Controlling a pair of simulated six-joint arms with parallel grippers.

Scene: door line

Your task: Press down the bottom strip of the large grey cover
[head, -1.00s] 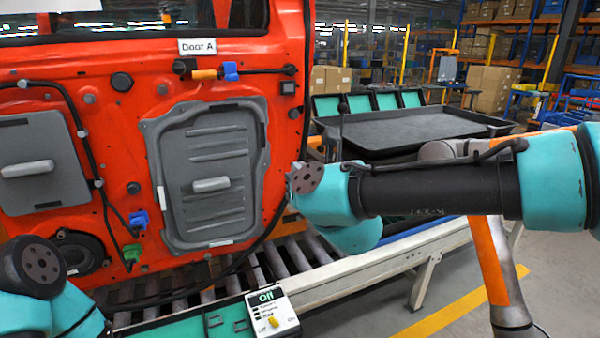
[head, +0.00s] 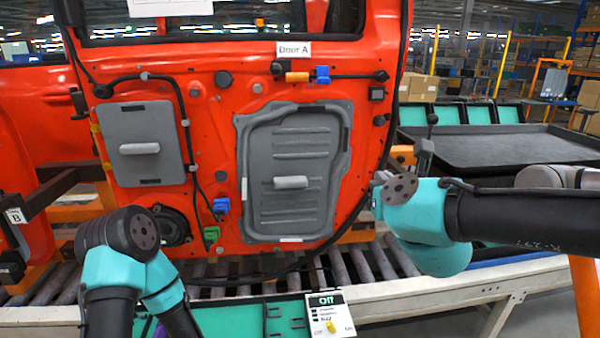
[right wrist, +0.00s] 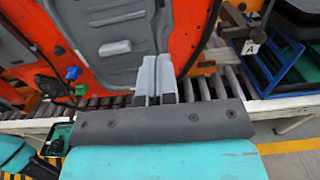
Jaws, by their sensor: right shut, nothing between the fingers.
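The large grey cover (head: 292,170) sits on the orange-red door marked Door A, with a pale handle (head: 291,182) at its middle. A short white mark (head: 290,239) shows on its bottom strip. The cover also shows in the right wrist view (right wrist: 108,17). My right gripper (head: 379,178) is by the door's right edge, to the right of the cover. In the right wrist view its two grey fingers (right wrist: 156,62) are together and empty, pointing toward the door. My left arm's dark wrist shows at lower left; its fingers are hidden.
A smaller grey cover (head: 140,145) is on the door's left part. Black cables, blue and green plugs (head: 211,233) lie between the covers. A roller conveyor (head: 350,266) runs below the door. A panel reading Off (head: 329,313) stands in front. A black tray (head: 490,148) is at right.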

